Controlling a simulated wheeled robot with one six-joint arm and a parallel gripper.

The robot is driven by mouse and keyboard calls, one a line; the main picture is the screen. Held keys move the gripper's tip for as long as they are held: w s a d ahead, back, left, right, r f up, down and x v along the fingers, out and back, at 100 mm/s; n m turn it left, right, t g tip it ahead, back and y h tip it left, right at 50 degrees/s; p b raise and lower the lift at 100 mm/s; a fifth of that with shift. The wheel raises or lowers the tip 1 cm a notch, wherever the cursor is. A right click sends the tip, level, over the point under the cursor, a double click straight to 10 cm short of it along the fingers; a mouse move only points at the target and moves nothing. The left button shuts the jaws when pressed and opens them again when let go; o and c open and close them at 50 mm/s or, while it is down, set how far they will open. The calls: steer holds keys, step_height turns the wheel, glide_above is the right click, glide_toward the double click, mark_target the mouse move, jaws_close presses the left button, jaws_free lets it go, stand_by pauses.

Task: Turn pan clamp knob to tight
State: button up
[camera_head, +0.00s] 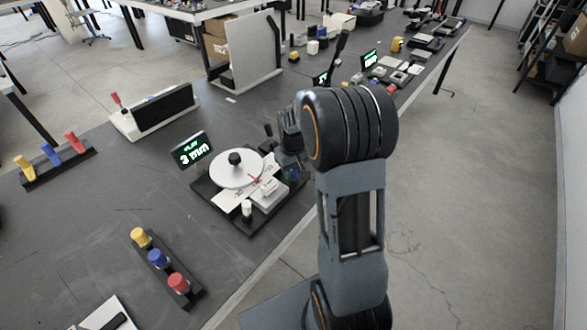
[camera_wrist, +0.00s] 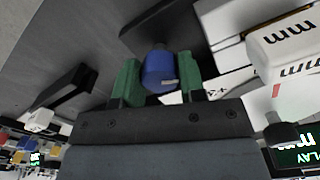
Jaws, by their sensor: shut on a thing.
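In the wrist view, a blue knob (camera_wrist: 158,66) with a small light mark on its face sits between the two green fingers of my gripper (camera_wrist: 159,75). The fingers are shut on its sides. In the head view, my gripper (camera_head: 291,167) is at the right side of a dark-based device (camera_head: 222,208) with a white round disc (camera_head: 236,169) and a black centre knob (camera_head: 235,158). The blue knob is mostly hidden there by the gripper. I cannot tell how far it is turned.
A lit green display (camera_head: 192,150) stands behind the disc. A rack with yellow, blue and red knobs (camera_head: 162,259) lies in front. A white-and-black panel (camera_head: 155,111) stands at the back left. The table's right edge is close to my arm.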

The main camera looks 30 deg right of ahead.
steer(key=m, duration=0.4)
steer(key=shift+w+r, duration=0.2)
steer(key=shift+m, duration=1.7)
steer(key=shift+m+p, duration=0.3)
steer(key=o, duration=0.9)
steer(key=shift+f, duration=0.15)
step_height(320, 180, up, 14)
steer(key=shift+s+f+p, duration=0.1)
steer(key=shift+p, duration=0.35)
